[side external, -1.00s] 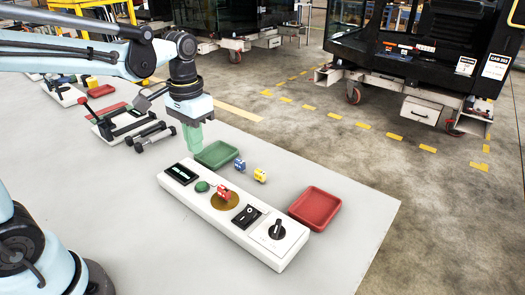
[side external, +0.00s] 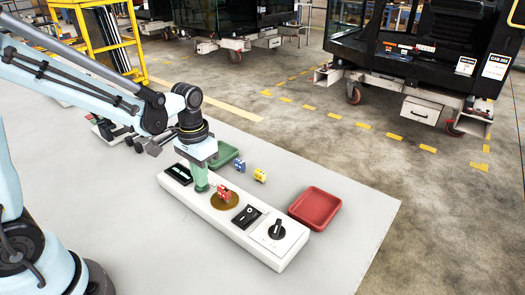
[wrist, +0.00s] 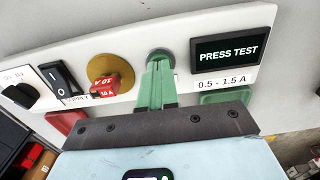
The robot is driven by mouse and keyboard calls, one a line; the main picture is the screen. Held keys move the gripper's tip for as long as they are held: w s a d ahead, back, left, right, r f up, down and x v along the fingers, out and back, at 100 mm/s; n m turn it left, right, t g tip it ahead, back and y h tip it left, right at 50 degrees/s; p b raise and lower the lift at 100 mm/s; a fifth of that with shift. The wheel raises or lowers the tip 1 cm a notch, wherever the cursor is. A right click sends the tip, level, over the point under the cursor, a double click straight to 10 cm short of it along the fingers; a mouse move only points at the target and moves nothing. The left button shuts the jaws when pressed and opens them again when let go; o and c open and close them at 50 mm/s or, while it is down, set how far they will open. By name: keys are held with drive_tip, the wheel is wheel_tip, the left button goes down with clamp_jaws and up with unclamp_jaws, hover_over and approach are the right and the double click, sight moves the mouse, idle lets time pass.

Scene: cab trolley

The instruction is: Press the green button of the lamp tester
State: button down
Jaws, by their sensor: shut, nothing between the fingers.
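The white lamp tester (side external: 222,213) lies on the grey table, with a display, a green button, a brass disc, a rocker switch and a knob in a row. In the wrist view its display (wrist: 229,50) reads "PRESS TEST". My gripper (side external: 201,187) is shut and empty, its green fingers pointing down at the button's place. In the wrist view the fingertips cover most of the green button (wrist: 159,53), with only its upper edge showing. I cannot tell whether they touch or press it. A red piece marked 10 A (wrist: 104,92) sits on the brass disc (wrist: 122,70).
Behind the tester are a green tray (side external: 226,152), a blue piece (side external: 239,164), a yellow piece (side external: 260,175) and a red tray (side external: 315,206). The rocker switch (side external: 246,216) and black knob (side external: 277,229) are to the right. The front table area is clear.

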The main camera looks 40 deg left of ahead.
drive_tip(key=shift+f, duration=0.1)
drive_tip(key=shift+w+f, duration=0.1)
drive_tip(key=shift+f, duration=0.85)
drive_tip(key=shift+r, duration=0.1)
wheel_tip(320, 180, up, 14)
drive_tip(key=shift+r, duration=0.2)
idle(0.8)
drive_tip(key=s+d+f+t, duration=0.2)
drive_tip(key=s+f+t, duration=0.1)
drive_tip(key=s+t, duration=0.2)
drive_tip(key=shift+s+d+f+t, duration=0.25)
drive_tip(key=shift+s+f+t, duration=0.15)
drive_tip(key=shift+t, duration=0.7)
